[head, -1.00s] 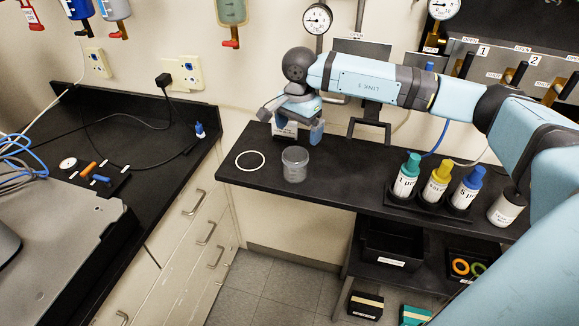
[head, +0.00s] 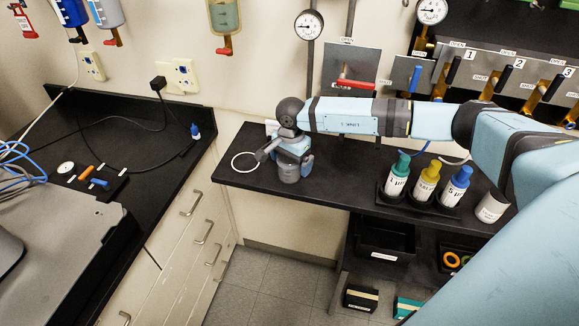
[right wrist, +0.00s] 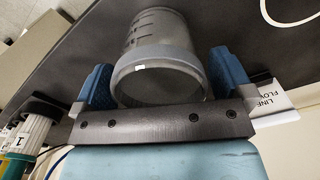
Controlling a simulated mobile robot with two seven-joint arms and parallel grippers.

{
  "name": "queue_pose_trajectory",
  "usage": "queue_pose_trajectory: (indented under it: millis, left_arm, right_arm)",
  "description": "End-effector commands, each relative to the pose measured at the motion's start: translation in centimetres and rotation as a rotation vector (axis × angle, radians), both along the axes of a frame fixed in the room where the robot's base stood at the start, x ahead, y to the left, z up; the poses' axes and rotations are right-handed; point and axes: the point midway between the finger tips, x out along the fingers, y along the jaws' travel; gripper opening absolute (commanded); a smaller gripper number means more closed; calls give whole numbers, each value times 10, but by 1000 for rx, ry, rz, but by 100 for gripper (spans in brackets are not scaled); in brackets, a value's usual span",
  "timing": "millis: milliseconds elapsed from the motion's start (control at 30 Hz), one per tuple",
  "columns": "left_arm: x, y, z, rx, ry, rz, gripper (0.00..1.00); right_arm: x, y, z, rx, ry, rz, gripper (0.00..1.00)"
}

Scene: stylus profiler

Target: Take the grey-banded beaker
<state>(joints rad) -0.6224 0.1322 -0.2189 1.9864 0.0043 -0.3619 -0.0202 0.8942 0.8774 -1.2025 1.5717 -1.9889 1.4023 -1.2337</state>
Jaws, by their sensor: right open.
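The grey-banded beaker (head: 289,175) stands on the black bench at the left end of the shelf top, partly hidden by my right gripper (head: 293,158) in the head view. In the right wrist view the beaker (right wrist: 160,62) is a clear grey cup with dark marks and a grey band at its rim. It lies between the two blue fingers of my right gripper (right wrist: 163,85), which are open on either side of it. A gap shows between the beaker and the fingers. My left gripper is not in view.
A white ring (head: 245,161) lies just left of the beaker. Teal, yellow and blue capped bottles (head: 426,184) stand in a black rack to the right, with a white jar (head: 491,207) beyond. The black bench (head: 335,192) is clear between beaker and rack.

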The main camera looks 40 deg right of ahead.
Motion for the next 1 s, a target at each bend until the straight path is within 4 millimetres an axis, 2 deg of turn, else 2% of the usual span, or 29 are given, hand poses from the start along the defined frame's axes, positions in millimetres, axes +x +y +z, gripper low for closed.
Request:
queue_pose_trajectory:
  millis: [67,300,333,733,867,1000]
  left_arm:
    - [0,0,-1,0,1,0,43]
    - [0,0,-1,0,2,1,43]
    - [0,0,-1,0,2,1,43]
    - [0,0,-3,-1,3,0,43]
    - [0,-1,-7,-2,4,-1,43]
    - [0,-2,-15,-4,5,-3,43]
  right_arm:
    - [0,0,0,0,0,0,98]
    - [0,0,0,0,0,0,46]
    - [0,0,0,0,0,0,43]
    - [1,0,7,1,-2,0,43]
    - [1,0,22,1,-4,0,43]
    - [1,0,51,0,-6,0,43]
